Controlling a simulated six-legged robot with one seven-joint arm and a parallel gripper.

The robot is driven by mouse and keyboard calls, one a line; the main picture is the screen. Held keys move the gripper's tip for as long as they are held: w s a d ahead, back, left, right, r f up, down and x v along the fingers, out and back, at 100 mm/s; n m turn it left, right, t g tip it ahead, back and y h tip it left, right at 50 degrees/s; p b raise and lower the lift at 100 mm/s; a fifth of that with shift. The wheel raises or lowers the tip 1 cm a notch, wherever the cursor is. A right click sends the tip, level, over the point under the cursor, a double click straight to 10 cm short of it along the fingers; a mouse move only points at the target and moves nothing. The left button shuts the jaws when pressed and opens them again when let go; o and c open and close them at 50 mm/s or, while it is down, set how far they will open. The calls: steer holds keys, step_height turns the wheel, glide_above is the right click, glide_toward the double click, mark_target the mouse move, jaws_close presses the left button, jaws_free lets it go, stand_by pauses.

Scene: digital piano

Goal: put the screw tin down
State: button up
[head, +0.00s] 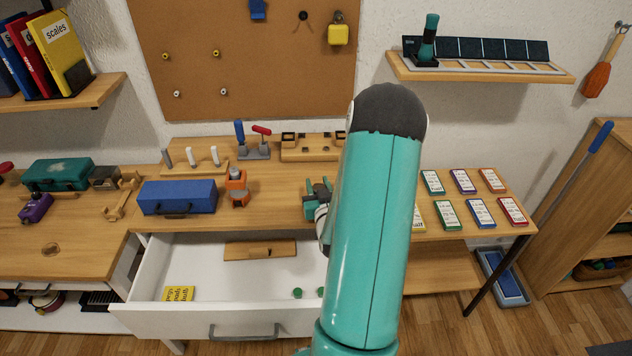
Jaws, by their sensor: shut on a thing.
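My gripper (315,205) is at the middle of the wooden desk top, just left of my large teal arm link. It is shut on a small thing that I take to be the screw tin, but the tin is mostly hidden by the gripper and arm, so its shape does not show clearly. I cannot tell whether it touches the desk top (275,190) or hangs just above it. The open white drawer (215,285) lies below and in front of the gripper.
A blue toolbox (178,197) and an orange tool (237,187) stand left of my gripper. A wooden block rack (308,147) is behind. Several coloured cards (463,180) lie on the right. The drawer holds a yellow booklet (179,293) and a wooden board (260,250).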

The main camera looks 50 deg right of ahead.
steer(key=shift+r, duration=0.1)
steer(key=shift+s+a, duration=0.1)
steer(key=o, duration=0.6)
steer(key=shift+f, duration=0.25)
steer(key=shift+c, duration=0.2)
steer(key=o, duration=0.4)
steer(key=shift+o, duration=0.2)
steer(key=shift+r, duration=0.2)
